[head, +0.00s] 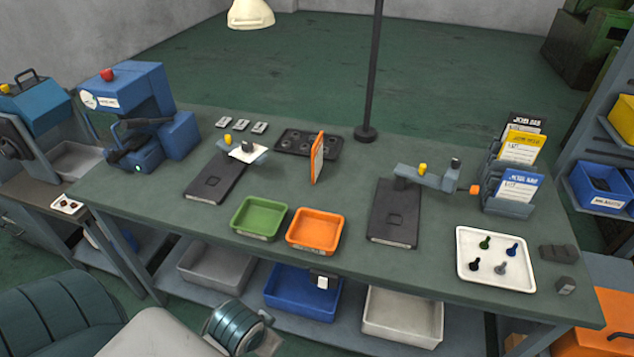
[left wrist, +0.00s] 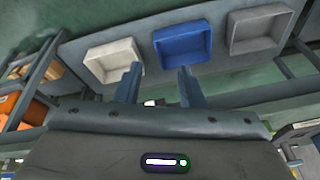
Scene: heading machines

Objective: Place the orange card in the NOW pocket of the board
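The orange card (head: 317,158) stands upright near the middle of the bench, seen nearly edge-on, behind the orange bin; no gripper touches it. A stepped grey rack (head: 508,207) at the right end of the bench holds a black-topped, a yellow and a blue card. I can read no NOW label, so I cannot tell which pocket it is. My left gripper (left wrist: 159,70) is open and empty in the left wrist view, its fingers apart, with the under-bench bins beyond. I cannot make out either gripper in the head view.
A green bin (head: 259,218) and an orange bin (head: 315,230) stand at the bench's front edge. A dark tray (head: 307,143) lies behind the card. A black pole (head: 372,70) rises at the back. A white tray (head: 497,283) with several pegs lies right. A chair (head: 60,315) stands in front.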

